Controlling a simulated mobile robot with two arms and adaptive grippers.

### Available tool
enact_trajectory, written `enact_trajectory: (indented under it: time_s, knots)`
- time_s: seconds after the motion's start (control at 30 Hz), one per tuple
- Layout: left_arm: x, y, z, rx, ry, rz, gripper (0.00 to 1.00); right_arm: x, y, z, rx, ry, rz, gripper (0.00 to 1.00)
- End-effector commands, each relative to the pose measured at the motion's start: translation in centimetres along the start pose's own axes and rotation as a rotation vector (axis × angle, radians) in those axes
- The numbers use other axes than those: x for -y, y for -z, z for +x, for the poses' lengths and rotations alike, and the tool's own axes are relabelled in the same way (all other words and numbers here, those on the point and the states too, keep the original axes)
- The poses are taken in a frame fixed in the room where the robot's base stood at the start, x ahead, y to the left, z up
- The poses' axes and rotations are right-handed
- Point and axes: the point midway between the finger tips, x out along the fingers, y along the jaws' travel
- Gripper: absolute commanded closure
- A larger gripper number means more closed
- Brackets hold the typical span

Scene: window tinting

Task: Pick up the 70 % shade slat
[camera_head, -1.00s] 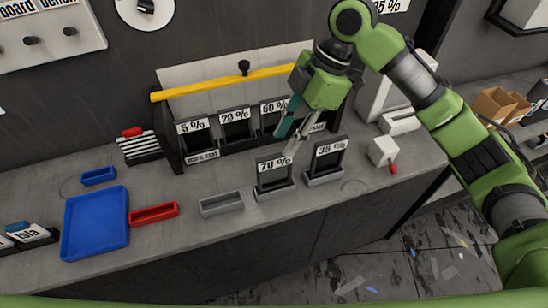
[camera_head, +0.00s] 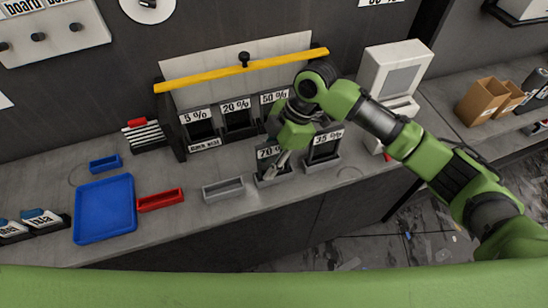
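The 70 % shade slat (camera_head: 264,153) is a dark slat with a white label, upright in a small grey holder (camera_head: 274,180) near the front of the counter. My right gripper (camera_head: 278,164) points down at this slat, its fingers over the slat's front and right part. The fingers cover part of the dark face and the label's right end. I cannot tell whether they touch the slat or are closed on it. The 35 % slat (camera_head: 324,150) stands upright in its own holder just to the right. My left gripper is not in view.
Behind stands a rack with 5 % (camera_head: 201,131), 20 % (camera_head: 237,119) and 50 % slats below a yellow bar (camera_head: 225,73). An empty grey tray (camera_head: 223,190), a red tray (camera_head: 160,199) and a blue tray (camera_head: 105,209) lie left. A monitor (camera_head: 393,75) stands at right.

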Motion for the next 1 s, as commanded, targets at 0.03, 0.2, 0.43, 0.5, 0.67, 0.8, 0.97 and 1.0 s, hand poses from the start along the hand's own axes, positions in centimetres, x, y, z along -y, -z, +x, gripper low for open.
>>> enact_trajectory:
  time_s: [0.03,0.2,0.43,0.5,0.67,0.8,0.97,1.0]
  knots:
    - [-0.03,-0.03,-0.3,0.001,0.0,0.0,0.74,0.01,0.06,0.39,0.0,0.001,0.001,0.71]
    - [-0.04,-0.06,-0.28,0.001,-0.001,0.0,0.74,0.01,-0.04,1.06,0.001,-0.001,0.0,0.71]
    - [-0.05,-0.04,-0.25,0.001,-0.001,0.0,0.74,0.0,-0.06,1.02,0.001,-0.001,0.0,0.97]
    - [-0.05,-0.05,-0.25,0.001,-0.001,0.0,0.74,0.0,-0.06,1.01,0.001,-0.001,0.0,1.0]
    - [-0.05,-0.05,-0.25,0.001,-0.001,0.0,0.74,-0.02,-0.05,0.97,0.001,-0.001,0.0,1.0]
    - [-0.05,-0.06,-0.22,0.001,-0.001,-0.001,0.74,-0.03,-0.05,0.95,0.001,-0.002,0.0,1.0]
    - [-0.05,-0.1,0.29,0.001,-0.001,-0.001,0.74,-0.13,0.16,0.45,0.0,-0.004,-0.002,1.0]
    - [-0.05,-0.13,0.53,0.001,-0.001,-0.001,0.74,-0.15,0.27,0.18,0.0,-0.005,-0.002,1.0]
